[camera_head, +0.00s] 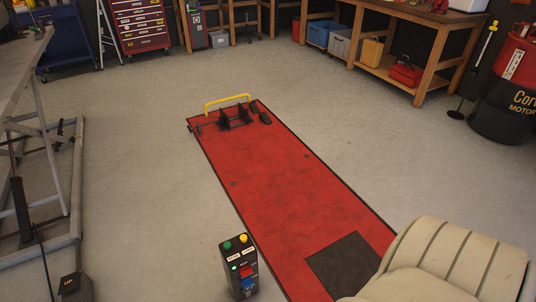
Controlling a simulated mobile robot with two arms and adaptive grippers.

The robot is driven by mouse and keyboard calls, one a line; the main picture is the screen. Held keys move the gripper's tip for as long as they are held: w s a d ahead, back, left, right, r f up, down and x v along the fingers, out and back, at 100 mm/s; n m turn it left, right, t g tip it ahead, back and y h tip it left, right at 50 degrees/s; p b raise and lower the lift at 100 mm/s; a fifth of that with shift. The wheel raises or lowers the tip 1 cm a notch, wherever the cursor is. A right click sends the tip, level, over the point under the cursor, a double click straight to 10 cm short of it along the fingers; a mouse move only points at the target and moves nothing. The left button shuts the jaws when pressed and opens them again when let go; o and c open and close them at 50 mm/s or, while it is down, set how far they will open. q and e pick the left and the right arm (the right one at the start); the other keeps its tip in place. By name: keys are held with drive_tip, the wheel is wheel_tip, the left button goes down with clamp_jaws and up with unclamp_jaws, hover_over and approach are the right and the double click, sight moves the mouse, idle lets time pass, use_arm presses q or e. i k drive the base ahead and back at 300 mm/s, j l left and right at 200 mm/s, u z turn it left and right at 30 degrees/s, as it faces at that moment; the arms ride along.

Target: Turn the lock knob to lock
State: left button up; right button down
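A dark control box (239,270) stands upright at the lower middle, beside the left edge of the red motorcycle lift platform (270,180). Its top carries a green button (227,246) and a yellow button (243,238). Its front has small pale labels, a small lit green spot, a red part (246,271) and a blue part (248,284) below it. I cannot tell which of these is the lock knob or how it is turned. The platform lies low on the floor. Neither of my grippers is in view.
A yellow hoop bar (228,103) and black wheel clamp (236,118) sit at the platform's far end. A grey lift frame (40,145) stands at left. A workbench (425,40) and black-and-red drum (508,95) stand at right.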

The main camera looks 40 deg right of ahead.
sight(247, 283)
drive_tip(key=z, duration=0.95)
